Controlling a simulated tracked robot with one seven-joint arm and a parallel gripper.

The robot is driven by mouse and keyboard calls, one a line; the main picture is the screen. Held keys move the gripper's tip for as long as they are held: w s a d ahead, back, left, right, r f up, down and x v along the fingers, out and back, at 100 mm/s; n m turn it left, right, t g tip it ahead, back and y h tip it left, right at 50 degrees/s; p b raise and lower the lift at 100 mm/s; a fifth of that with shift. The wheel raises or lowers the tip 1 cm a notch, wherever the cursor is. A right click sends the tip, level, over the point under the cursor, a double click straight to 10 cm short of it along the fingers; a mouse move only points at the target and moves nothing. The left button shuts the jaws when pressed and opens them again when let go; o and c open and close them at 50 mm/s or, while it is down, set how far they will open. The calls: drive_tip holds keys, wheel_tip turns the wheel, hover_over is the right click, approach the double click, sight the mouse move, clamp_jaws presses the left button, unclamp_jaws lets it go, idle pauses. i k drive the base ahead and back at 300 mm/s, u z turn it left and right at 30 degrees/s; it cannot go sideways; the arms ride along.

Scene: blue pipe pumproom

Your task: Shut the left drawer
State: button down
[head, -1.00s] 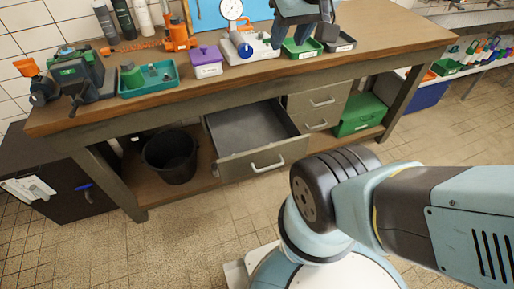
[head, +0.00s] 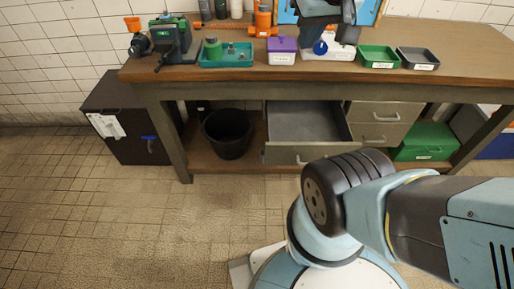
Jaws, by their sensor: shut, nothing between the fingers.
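The left drawer (head: 285,154) hangs under the workbench and is pulled well out. Its grey inside (head: 305,122) shows and looks empty. Its front has a pale bar handle, partly hidden at the right behind my arm. My gripper (head: 325,20) is a dark shape at the top edge, partly cut off. In the picture it overlaps the back of the bench top, above and apart from the drawer. It appears shut and empty; its fingertips are hard to make out.
Two shut drawers (head: 380,113) are to the right. A black bucket (head: 228,135) and a green box (head: 425,142) are on the lower shelf. A dark cabinet (head: 125,130) is at the left. Trays and tools line the bench (head: 450,90). The tiled floor (head: 130,215) is clear.

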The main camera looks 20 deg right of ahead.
sight(300, 133)
drive_tip(key=z, duration=1.05)
drive_tip(key=i, duration=0.15)
drive_tip(key=u, duration=1.95)
drive_tip(key=k, duration=1.75)
drive_tip(key=z, duration=1)
drive_tip(key=i, duration=1.05)
drive_tip(key=z, duration=0.2)
